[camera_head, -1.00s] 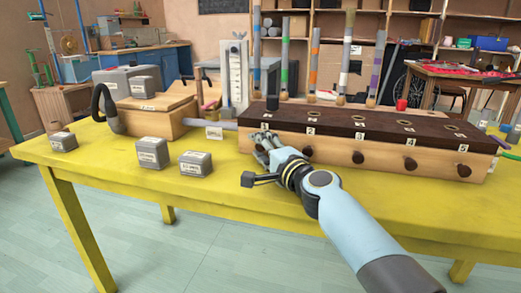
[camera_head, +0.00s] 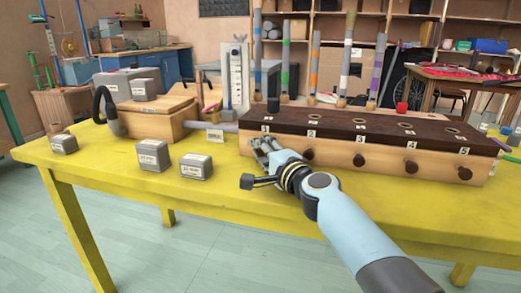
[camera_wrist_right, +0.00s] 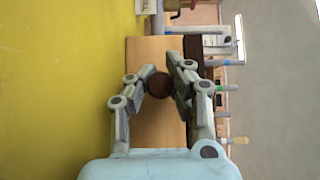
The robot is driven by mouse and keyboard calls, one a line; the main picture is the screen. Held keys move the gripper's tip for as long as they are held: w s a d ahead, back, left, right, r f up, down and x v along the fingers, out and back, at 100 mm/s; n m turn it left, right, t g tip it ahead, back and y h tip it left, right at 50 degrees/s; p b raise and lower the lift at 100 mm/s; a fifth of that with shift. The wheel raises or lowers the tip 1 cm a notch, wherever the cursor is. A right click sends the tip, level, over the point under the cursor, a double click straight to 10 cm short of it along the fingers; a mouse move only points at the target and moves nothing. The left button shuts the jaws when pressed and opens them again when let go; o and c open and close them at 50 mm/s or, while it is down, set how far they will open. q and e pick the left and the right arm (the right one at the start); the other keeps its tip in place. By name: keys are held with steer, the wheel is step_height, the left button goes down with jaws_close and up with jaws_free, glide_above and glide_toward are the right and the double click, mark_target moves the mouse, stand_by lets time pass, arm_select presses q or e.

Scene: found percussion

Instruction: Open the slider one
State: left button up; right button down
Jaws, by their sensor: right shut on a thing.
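A long wooden box (camera_head: 335,162) with a dark top and labels 1 to 5 stands on the yellow table. Dark round knobs stick out of its front; the second (camera_head: 308,155) and those further right are in plain view. My right gripper (camera_head: 263,143) is at the box's left front, below label 1, and hides slider one's knob in the head view. In the right wrist view, my right gripper's fingers (camera_wrist_right: 161,66) are around that brown knob (camera_wrist_right: 185,90) and shut on it. How far the slider is out cannot be told. My left gripper is not in view.
A grey tube (camera_head: 223,127) joins the box at the left to a wooden bellows-like box (camera_head: 152,120). Several labelled grey weights (camera_head: 152,155) lie front left. Striped tubes (camera_head: 347,55) stand behind.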

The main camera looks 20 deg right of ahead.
steer(key=shift+s+a, duration=0.4)
steer(key=shift+s, duration=0.25)
steer(key=shift+s+a, duration=0.35)
steer(key=shift+s, duration=0.25)
steer(key=shift+w+f, duration=0.1)
steer(key=c, duration=1.7)
jaws_free()
steer(key=o, duration=0.3)
steer(key=shift+s+d, duration=0.15)
steer(key=shift+s, duration=0.05)
steer(key=s, duration=0.4)
steer(key=s+d, duration=0.1)
steer(key=s, duration=0.2)
steer(key=s+d, duration=0.1)
steer(key=s, duration=0.3)
steer(key=shift+s+d, duration=0.1)
steer(key=shift+s, duration=0.25)
